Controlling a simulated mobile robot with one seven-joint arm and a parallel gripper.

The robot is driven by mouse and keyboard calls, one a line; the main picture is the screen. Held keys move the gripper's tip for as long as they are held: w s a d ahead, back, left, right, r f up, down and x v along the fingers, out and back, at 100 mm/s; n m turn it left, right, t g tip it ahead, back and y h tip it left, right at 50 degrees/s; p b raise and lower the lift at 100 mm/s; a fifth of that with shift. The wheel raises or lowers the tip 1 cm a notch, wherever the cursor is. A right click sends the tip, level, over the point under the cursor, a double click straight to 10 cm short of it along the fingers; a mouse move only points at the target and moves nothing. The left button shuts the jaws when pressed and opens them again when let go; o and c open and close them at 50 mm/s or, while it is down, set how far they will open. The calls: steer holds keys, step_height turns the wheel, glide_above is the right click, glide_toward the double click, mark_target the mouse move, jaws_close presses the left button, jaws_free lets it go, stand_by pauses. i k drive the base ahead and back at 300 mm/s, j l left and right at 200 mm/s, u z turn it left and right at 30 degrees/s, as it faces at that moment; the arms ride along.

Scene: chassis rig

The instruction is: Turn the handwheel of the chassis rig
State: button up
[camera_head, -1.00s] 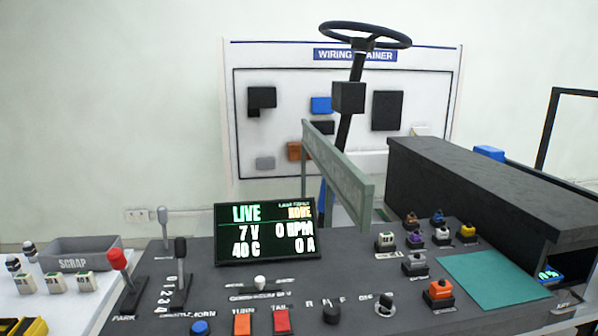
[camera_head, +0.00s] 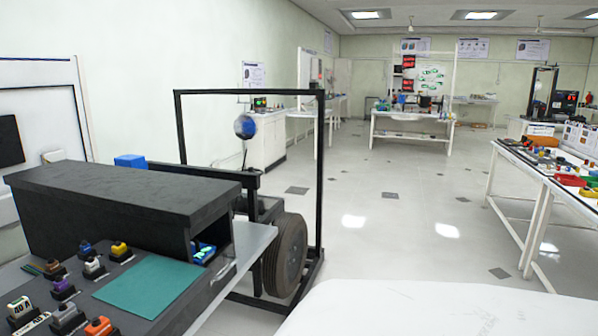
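The handwheel is not in the head view now. What shows of the chassis rig is the right part of its dark console at the lower left, with a black box (camera_head: 120,205) on top, a green mat (camera_head: 148,286) and several small coloured connectors (camera_head: 92,265). A black frame (camera_head: 180,130) and a dark tyre (camera_head: 287,255) stand just behind the console's right end. My gripper is not in view, so its state does not show.
A white rounded surface (camera_head: 400,310) fills the bottom right. A white table with coloured parts (camera_head: 560,170) stands at the right. Open tiled floor (camera_head: 410,220) lies between it and the rig. Further benches (camera_head: 410,125) stand at the back.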

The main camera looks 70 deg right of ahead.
mark_target(252, 169)
steer(key=z, duration=1.8)
steer(key=i+l+z, duration=0.45)
steer(key=i+z, duration=0.15)
steer(key=i, duration=0.25)
steer(key=i+l+z, duration=0.1)
steer(key=i+z, duration=0.35)
steer(key=i, duration=2.5)
steer(key=i+l+u, duration=0.2)
steer(key=i, duration=0.4)
steer(key=i+u, duration=0.25)
steer(key=i, duration=0.35)
steer(key=i+l+u, duration=0.25)
steer(key=i+u, duration=0.15)
steer(key=i+l+u, duration=0.45)
steer(key=k+j, duration=0.1)
steer(key=j, duration=0.05)
